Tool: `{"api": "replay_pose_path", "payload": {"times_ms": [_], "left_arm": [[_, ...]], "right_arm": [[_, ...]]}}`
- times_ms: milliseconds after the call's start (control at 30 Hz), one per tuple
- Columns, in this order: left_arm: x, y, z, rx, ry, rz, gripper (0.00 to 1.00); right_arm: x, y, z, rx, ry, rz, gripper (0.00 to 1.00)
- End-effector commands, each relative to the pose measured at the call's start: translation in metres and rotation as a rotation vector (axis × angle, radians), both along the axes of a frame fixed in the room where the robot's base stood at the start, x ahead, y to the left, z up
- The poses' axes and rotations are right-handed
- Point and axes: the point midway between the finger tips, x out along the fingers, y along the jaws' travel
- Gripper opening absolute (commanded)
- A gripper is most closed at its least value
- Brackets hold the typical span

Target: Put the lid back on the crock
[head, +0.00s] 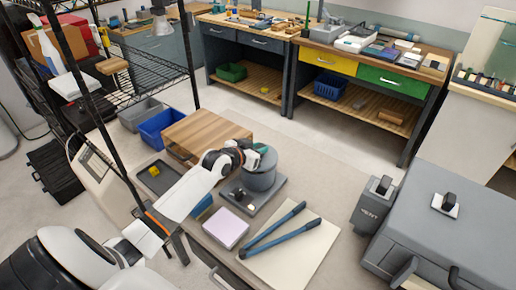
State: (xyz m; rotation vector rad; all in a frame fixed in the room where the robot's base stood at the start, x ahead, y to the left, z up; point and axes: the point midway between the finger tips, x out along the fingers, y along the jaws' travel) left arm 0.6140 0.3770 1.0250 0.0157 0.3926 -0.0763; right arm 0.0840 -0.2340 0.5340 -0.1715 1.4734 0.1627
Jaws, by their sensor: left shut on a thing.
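The grey crock (260,180) stands on a dark grey tray (270,198) on the worktable near the middle of the head view. My left gripper (251,152) reaches in from the left and is at the top of the crock. It is shut on what looks like the lid (268,160), a grey-green disc over the crock's mouth. The gripper partly hides the lid, and I cannot tell whether the lid is seated or slightly above the rim. My right gripper is not in view.
A small black item (238,194) lies on the tray, left of the crock. A pink block (226,228), blue-handled long tool (272,232) and cream sheet (300,258) lie in front. A wooden box (200,132) stands behind left. A grey vent unit (374,205) is right.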

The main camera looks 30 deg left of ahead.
Motion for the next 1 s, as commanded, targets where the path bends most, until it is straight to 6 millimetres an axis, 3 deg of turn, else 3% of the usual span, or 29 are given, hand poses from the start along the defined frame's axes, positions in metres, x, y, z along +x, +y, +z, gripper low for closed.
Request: {"api": "replay_pose_path", "payload": {"times_ms": [133, 1000], "left_arm": [[0.0002, 0.0001, -0.0071, 0.0, -0.002, 0.0, 0.0], [-0.0001, -0.0003, -0.0058, -0.001, -0.001, 0.0, 0.0]], "right_arm": [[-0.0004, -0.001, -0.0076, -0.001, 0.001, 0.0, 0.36], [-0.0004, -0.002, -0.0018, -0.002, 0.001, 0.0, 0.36]]}}
